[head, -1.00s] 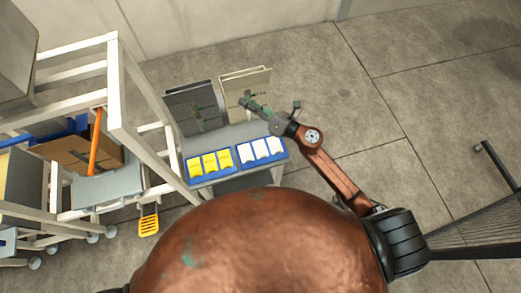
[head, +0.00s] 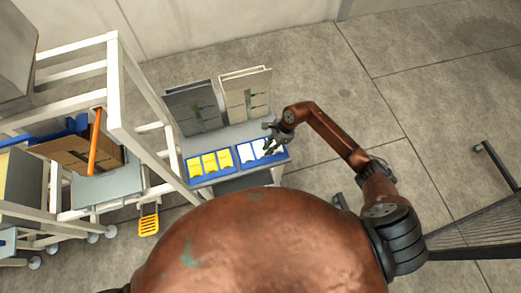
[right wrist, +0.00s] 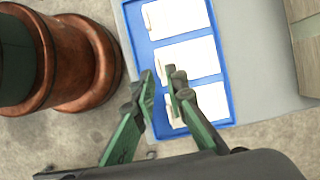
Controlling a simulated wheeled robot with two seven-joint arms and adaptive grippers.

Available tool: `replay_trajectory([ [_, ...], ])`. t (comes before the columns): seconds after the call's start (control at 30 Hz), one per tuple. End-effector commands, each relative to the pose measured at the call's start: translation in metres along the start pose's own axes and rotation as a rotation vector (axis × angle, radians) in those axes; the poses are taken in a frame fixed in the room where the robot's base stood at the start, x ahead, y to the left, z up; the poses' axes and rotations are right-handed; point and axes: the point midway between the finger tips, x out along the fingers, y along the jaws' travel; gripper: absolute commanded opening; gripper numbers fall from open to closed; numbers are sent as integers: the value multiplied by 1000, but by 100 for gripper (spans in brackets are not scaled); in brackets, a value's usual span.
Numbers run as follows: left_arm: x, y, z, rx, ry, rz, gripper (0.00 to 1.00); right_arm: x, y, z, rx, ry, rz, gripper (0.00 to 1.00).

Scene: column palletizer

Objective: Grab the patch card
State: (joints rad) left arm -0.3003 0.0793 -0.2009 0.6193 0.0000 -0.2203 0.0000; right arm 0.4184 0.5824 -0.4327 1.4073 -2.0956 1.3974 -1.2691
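White cards lie in a row in a blue tray (head: 251,164) on the grey table; they also show in the right wrist view, where the middle white card (right wrist: 190,58) and the top white card (right wrist: 176,17) are mostly clear. The lowest white card (right wrist: 205,98) is partly hidden by a finger. My right gripper (head: 268,145) is over the right part of this tray. In the right wrist view its green fingers (right wrist: 160,77) are apart with nothing between them, above the tray's left edge and the cards. I cannot tell the exact height. My left gripper is not in view.
Yellow cards (head: 209,163) lie in a second blue tray on the left. A dark grey folder-like box (head: 193,106) and a beige one (head: 245,94) stand behind on the table (head: 220,136).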

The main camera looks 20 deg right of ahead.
Motion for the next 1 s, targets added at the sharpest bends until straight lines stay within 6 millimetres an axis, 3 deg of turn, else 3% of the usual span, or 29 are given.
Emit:
replay_trajectory([
  [0.3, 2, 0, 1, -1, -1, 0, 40, 42, 2, 4, 3, -4, -1, 12],
  [0.57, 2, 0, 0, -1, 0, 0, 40, 44, 2, 3, 2, -2, -2, 12],
  [0.77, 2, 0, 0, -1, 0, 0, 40, 44, 2, 3, 3, -2, -2, 0],
  [1.0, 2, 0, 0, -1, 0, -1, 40, 44, 2, 3, 3, -2, -2, 0],
])
